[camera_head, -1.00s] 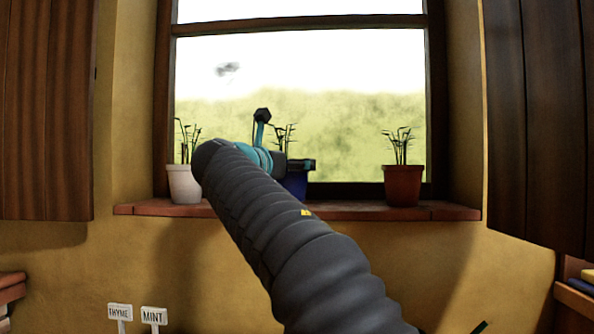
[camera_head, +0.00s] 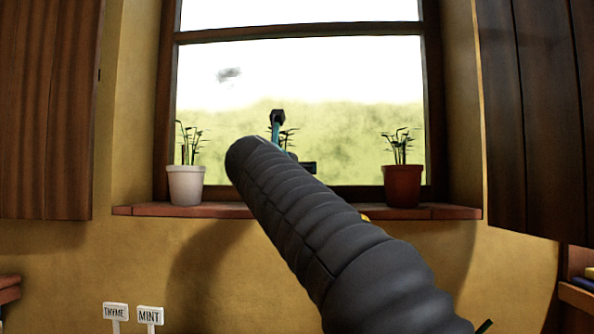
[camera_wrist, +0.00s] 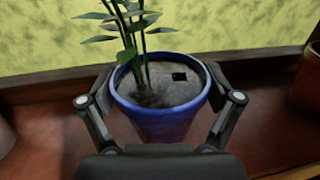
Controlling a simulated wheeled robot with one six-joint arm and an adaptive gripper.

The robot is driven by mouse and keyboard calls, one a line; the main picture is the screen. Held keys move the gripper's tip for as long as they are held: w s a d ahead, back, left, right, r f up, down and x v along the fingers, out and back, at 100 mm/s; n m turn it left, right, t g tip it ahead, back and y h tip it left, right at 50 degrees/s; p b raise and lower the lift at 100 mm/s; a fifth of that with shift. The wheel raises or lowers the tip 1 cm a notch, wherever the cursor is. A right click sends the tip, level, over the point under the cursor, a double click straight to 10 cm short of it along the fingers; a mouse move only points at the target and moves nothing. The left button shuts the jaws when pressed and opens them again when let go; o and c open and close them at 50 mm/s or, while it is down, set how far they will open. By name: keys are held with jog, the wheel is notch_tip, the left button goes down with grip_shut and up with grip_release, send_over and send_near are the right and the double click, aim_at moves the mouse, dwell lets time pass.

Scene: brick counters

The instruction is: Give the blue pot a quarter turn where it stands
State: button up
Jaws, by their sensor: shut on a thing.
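The blue pot (camera_wrist: 163,122) stands upright on the window sill in the wrist view, with dark soil and a leafy green plant in it. A small black square (camera_wrist: 180,77) lies on the soil to the right of the stem. My gripper (camera_wrist: 160,92) has one finger on each side of the pot, shut on it just below the rim. In the head view my arm hides the pot. Only some of the plant's leaves (camera_head: 287,135) show there, behind the gripper's mount.
A white pot (camera_head: 186,188) with a plant stands left on the brick sill (camera_head: 445,212), and a terracotta pot (camera_head: 402,188) stands right. The window is behind. Wooden shutters flank it. Signs reading THYME (camera_head: 115,311) and MINT (camera_head: 150,315) are below.

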dwell(0.3)
jog(key=o, duration=1.5)
jog(key=shift+f, duration=0.1)
